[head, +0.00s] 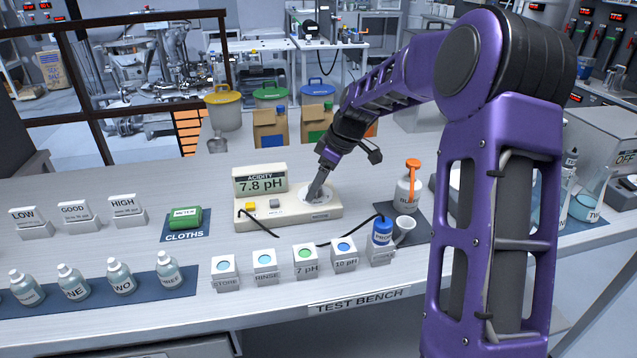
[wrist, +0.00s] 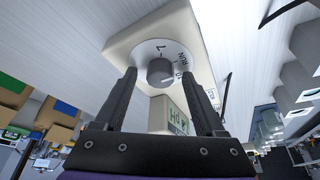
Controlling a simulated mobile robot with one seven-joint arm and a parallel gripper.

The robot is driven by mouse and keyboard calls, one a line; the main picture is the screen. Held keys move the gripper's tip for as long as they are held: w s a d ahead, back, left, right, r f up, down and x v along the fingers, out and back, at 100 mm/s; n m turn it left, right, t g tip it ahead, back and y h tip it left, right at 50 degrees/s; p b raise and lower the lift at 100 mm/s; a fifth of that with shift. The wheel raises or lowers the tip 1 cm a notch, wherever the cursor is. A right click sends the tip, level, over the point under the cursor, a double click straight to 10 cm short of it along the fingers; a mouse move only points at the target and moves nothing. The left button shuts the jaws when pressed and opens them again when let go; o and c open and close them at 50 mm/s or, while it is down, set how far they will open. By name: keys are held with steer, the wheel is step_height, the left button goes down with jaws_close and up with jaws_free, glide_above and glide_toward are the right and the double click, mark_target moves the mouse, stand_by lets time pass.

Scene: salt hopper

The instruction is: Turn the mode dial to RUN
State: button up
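The mode dial is a grey knob (wrist: 160,72) on a round white plate (wrist: 152,50) at one end of the cream pH meter (head: 275,212). Upside-down lettering on the plate shows RUN to the right of the knob in the wrist view. Which mark the knob points to is too small to tell. The meter's display (head: 261,182) reads 7.8 pH. My gripper (head: 313,194) reaches down over the dial in the head view. It is open in the wrist view (wrist: 158,76), one finger on each side of the knob, with gaps visible. In the head view the gripper hides the knob.
A bottle with an orange pump (head: 411,190) stands right of the meter. The blue-capped probe (head: 382,232) and several labelled cups (head: 305,262) stand in front, with black cables on the bench. A green cloth pack (head: 184,217) lies left. Cardboard boxes (head: 270,130) stand behind.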

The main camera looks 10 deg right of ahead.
steer(key=p+v, duration=0.2)
steer(key=v, duration=1.5)
steer(key=shift+s, duration=0.15)
steer(key=shift+d+r, duration=0.15)
